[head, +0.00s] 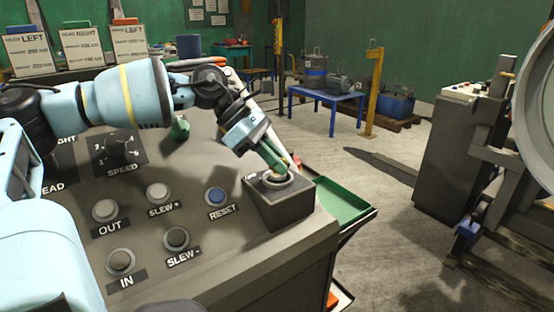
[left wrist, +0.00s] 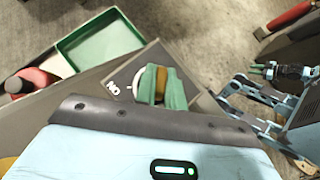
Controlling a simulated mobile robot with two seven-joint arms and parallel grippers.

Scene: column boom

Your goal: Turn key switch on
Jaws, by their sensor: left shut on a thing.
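The key switch is on a dark box (head: 278,203) at the right end of the sloped control panel (head: 215,255). The box's labelled top (left wrist: 118,86) also shows in the left wrist view. My left gripper (head: 276,165) reaches down onto the switch from above. In the left wrist view its green fingers (left wrist: 162,88) are shut on a brass-coloured key (left wrist: 160,80), with a pale ring beside them. The fingers hide much of the key, and the label is only partly readable. What looks like my right gripper (left wrist: 262,70) is at the right of the left wrist view, away from the switch.
The panel holds several buttons, such as the blue RESET button (head: 215,196), and a SPEED knob (head: 117,146). A green tray (head: 343,202) is just right of the switch box. A grey cabinet (head: 455,150) stands farther right, with open floor between.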

